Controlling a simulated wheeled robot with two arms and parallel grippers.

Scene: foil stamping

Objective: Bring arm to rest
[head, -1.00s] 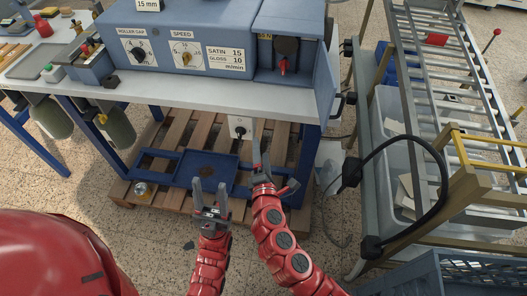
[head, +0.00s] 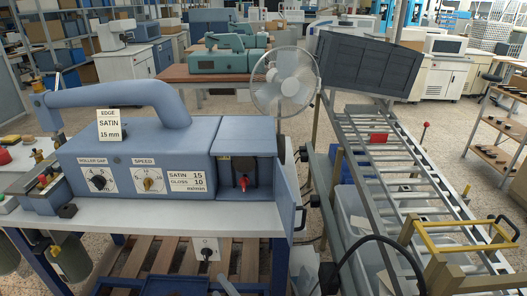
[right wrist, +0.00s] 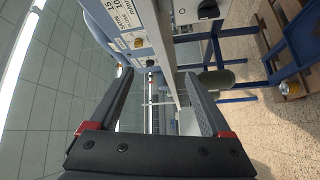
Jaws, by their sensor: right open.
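My right gripper (right wrist: 157,73) shows in the right wrist view with its two dark fingers spread apart and nothing between them. My left gripper is not in view. The blue stamping machine (head: 140,150) stands on the bench, with dials, a red lever (head: 243,182) in its recess and an "EDGE SATIN 15 mm" card (head: 109,125) on top.
The bench top (head: 130,218) has a clear front strip. A metal roller ladder-like rack (head: 385,165) and a yellow handle (head: 440,240) stand at the right. A fan (head: 285,80) is behind. A wooden pallet (head: 130,258) lies under the bench.

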